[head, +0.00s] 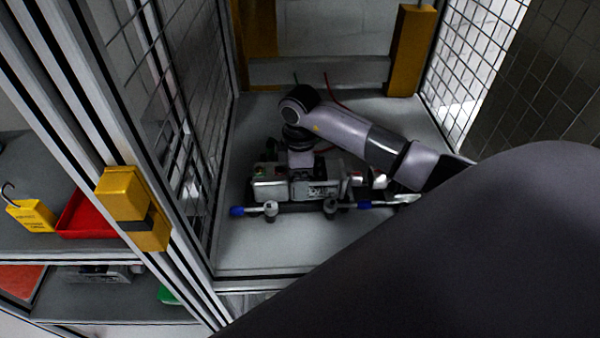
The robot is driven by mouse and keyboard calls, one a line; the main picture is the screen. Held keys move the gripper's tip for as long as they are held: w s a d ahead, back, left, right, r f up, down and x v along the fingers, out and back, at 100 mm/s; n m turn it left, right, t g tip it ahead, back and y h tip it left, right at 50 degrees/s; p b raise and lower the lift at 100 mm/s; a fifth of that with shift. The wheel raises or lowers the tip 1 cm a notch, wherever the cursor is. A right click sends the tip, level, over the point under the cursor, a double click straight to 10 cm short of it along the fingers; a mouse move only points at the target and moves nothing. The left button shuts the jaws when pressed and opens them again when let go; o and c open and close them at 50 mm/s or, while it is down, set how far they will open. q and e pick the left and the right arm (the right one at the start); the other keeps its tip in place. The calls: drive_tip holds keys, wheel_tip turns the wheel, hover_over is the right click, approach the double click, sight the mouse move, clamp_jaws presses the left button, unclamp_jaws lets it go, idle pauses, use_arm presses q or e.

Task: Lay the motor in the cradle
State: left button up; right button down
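My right arm reaches in from the right and bends down over a silver-grey machine assembly (268,190) on the floor of the fenced cell. My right gripper (301,166) points down at the middle of this assembly. Its fingertips are too small and dark to tell whether they are open or shut, or on what. The assembly has metal blocks and a bar with blue parts (237,211) along its front. I cannot tell the motor and the cradle apart within it; my arm covers part of it. My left gripper is not in view.
Wire mesh panels and aluminium posts (177,240) bound the cell. Yellow blocks (410,50) stand at the back. The cell floor (270,255) in front is clear. Outside left, shelves hold a yellow padlock-like item (32,215) and a red tray (88,217). My dark arm link hides the lower right.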

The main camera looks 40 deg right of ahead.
drive_tip(key=shift+w, duration=0.1)
unclamp_jaws()
drive_tip(key=shift+r, duration=0.4)
wheel_tip(320, 180, up, 11)
drive_tip(key=shift+r+p, duration=0.2)
drive_tip(key=shift+p, duration=0.3)
